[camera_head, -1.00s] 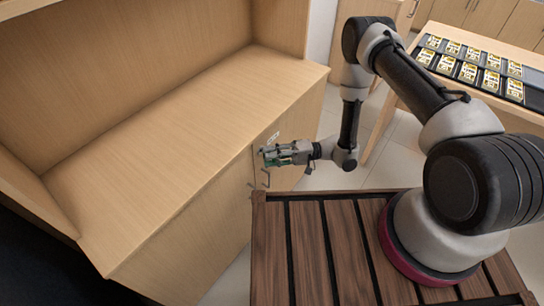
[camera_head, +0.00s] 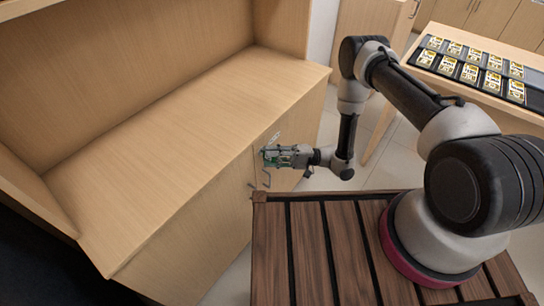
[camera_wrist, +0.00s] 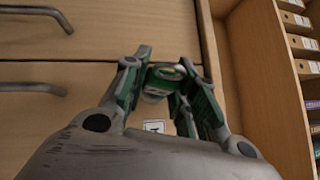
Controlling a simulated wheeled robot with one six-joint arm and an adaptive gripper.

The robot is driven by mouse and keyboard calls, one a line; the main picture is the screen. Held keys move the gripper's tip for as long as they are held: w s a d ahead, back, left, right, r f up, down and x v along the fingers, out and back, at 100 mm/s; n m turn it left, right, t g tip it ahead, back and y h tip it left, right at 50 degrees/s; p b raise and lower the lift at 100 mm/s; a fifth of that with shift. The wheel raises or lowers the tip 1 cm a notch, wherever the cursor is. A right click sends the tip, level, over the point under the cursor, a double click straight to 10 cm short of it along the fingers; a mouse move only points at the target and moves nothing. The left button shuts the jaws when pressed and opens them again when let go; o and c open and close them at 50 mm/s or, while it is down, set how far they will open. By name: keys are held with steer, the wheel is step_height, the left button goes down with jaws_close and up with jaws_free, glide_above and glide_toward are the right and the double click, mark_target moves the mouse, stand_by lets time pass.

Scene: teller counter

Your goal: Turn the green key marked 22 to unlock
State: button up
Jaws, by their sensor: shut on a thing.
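The green key (camera_wrist: 168,72) is at the lock in the pale wooden cabinet front (camera_head: 225,225), between my fingertips in the wrist view. Its number is not legible. My gripper (camera_head: 268,156) reaches the cabinet front below the counter top, and its fingers are shut on the key. In the wrist view my gripper (camera_wrist: 166,84) has a finger on each side of the key. The fingers partly hide the key and the lock, so I cannot tell how far the key is turned.
Grey bar handles (camera_wrist: 35,88) are left of my gripper in the wrist view. A small white label (camera_wrist: 155,126) is below the key. The counter top (camera_head: 190,130) is bare. A side table holds a black tray (camera_head: 427,72) of yellow-and-white cards. Shelves with files (camera_wrist: 300,45) stand at right.

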steer(key=shift+m+t+y, duration=0.3)
steer(key=shift+m+y, duration=0.4)
steer(key=shift+m, duration=0.2)
steer(key=shift+m+y, duration=0.3)
steer(key=shift+m, duration=0.2)
steer(key=o, duration=1)
steer(key=shift+c, duration=0.2)
steer(key=v, duration=0.9)
